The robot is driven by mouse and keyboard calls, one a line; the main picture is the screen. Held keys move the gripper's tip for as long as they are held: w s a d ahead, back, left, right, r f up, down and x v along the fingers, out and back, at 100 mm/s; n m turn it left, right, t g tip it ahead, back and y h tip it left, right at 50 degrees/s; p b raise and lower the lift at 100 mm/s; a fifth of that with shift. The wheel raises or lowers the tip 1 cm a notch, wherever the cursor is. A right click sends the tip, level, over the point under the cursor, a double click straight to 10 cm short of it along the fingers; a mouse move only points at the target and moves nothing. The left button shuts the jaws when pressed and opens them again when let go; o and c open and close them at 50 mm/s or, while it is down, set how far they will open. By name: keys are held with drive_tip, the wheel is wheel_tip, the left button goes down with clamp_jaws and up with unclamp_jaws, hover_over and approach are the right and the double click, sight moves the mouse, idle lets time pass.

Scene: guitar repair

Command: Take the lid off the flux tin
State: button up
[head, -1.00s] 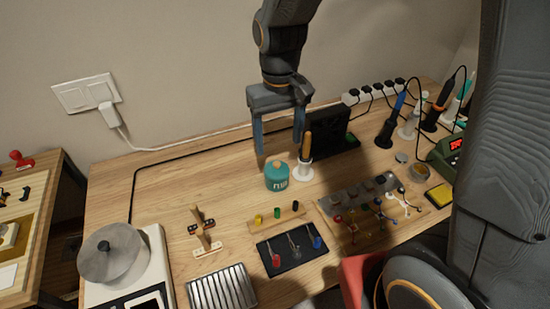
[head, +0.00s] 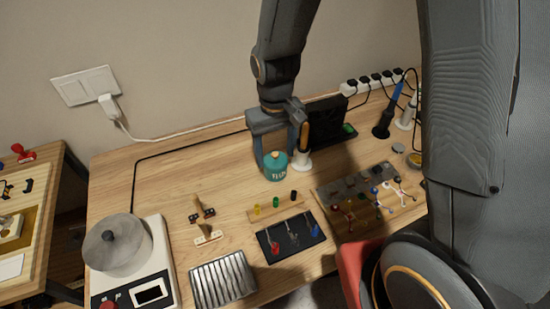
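The flux tin (head: 276,172) is a small teal tin with pale lettering, upright on the wooden workbench. Its teal lid (head: 275,157) with a small knob on top is on the tin. My gripper (head: 275,150) points down at the tin, its two blue-grey fingers apart, one to the left and one to the right of the lid. I cannot tell whether the fingers touch the lid.
A wooden-handled tool in a white stand (head: 303,160) is close at the tin's right. A black panel (head: 328,122) stands behind it. Bare bench (head: 165,180) is on the left.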

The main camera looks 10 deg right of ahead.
drive_tip(key=c, duration=0.8)
drive_tip(key=shift+c, duration=0.2)
